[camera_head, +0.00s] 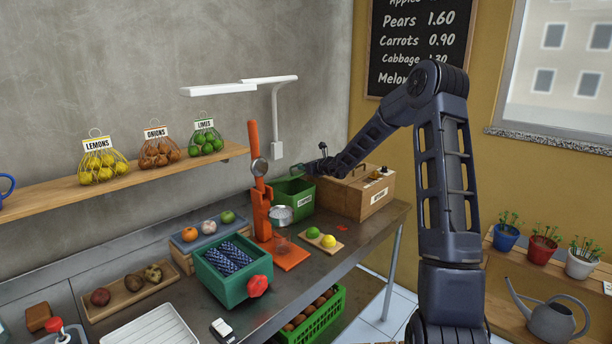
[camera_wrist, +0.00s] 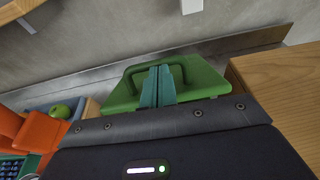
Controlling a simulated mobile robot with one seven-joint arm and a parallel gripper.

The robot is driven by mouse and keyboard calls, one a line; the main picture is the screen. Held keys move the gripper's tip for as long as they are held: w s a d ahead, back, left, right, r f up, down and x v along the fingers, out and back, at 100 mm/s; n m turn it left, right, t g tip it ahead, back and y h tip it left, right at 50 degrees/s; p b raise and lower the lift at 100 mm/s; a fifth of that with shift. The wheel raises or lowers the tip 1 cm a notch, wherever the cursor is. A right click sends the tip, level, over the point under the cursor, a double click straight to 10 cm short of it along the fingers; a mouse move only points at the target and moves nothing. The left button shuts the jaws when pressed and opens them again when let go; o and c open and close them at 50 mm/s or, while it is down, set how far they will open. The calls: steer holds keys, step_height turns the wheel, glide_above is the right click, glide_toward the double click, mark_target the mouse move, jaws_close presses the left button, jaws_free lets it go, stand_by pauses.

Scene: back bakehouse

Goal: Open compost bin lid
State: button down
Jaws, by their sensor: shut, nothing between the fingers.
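The compost bin (camera_head: 301,203) is a green box with a white label, standing at the back of the metal counter. Its green lid (camera_wrist: 203,76) fills the middle of the wrist view, with a dark green arched handle (camera_wrist: 184,67) on top. I cannot tell whether the lid is fully down. My gripper (camera_wrist: 157,84) is shut and empty, its teal fingertips overlapping the handle in the wrist view. I cannot tell whether they touch it. In the head view my gripper is small and partly hidden beside the bin's top.
A wooden box (camera_head: 341,197) stands close on the bin's right. An orange press (camera_head: 262,215) stands to its left, with a small board of citrus (camera_head: 321,243) in front. A white lamp (camera_head: 277,110) hangs on the wall above. A shelf (camera_head: 150,176) runs along the left wall.

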steer(key=shift+w+a+r+g+h, duration=0.35)
steer(key=shift+a+r, duration=0.1)
steer(key=shift+r, duration=0.2)
steer(key=w+a+r, duration=0.6)
steer(key=w+a, duration=0.4)
steer(key=shift+w, duration=0.2)
steer(key=shift+s+a, duration=0.1)
stand_by(0.6)
steer(key=s+d+r, duration=0.4)
steer(key=r, duration=0.4)
steer(key=s+d+f+n+g+h, duration=0.2)
steer(key=s+d+n+g+h, duration=0.25)
steer(key=n, duration=1.35)
steer(key=w+a+f+t+y, duration=0.1)
steer(key=w+a+f, duration=0.2)
steer(key=f, duration=0.3)
steer(key=shift+w+a+f, duration=0.3)
steer(key=shift+a+f, duration=0.1)
steer(key=shift+a, duration=0.45)
steer(key=shift+w+a+r, duration=0.1)
steer(key=shift+w+a, duration=0.05)
